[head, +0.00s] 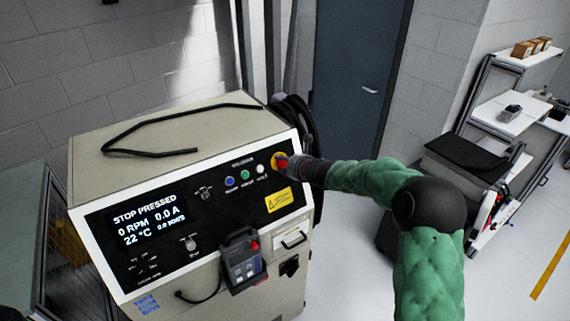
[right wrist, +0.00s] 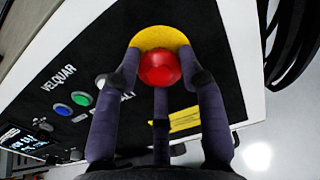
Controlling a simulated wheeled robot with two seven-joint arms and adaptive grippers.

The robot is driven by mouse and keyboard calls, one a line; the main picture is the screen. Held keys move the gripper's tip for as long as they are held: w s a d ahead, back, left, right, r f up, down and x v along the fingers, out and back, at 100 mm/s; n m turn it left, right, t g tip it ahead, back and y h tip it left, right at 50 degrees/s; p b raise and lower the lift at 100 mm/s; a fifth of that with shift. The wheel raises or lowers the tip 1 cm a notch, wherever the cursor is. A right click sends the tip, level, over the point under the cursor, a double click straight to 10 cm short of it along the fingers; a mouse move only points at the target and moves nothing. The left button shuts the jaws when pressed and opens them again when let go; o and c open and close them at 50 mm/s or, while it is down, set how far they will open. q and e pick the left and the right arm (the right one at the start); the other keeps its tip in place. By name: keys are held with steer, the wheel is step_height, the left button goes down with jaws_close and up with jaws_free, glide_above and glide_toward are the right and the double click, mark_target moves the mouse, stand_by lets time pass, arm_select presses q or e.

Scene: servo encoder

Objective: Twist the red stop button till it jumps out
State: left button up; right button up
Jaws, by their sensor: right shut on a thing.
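The red stop button (right wrist: 160,70) sits on a yellow round backing (right wrist: 158,37) on the black control panel of a beige cabinet. In the head view the red button (head: 281,162) is partly covered by my right gripper (head: 289,164). In the right wrist view my right gripper's fingers (right wrist: 160,75) are closed around the button, one on each side and one below it. The display (head: 147,218) reads "STOP PRESSED", 0 RPM, 0.0 A and 22 °C. My left gripper is not in view.
Blue, green and white buttons (head: 245,174) sit left of the stop button, with a yellow warning label (head: 279,199) below. A handheld pendant (head: 243,262) hangs on the cabinet front. Black cables hang at the cabinet's right edge. A black cable lies on top.

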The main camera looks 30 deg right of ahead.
stand_by(0.3)
steer(key=m+p, duration=0.2)
steer(key=m, duration=0.2)
steer(key=shift+r+m, duration=0.1)
steer(key=shift+m, duration=0.3)
steer(key=o, duration=0.9)
steer(key=p+v, duration=0.1)
steer(key=v, duration=0.6)
stand_by(0.5)
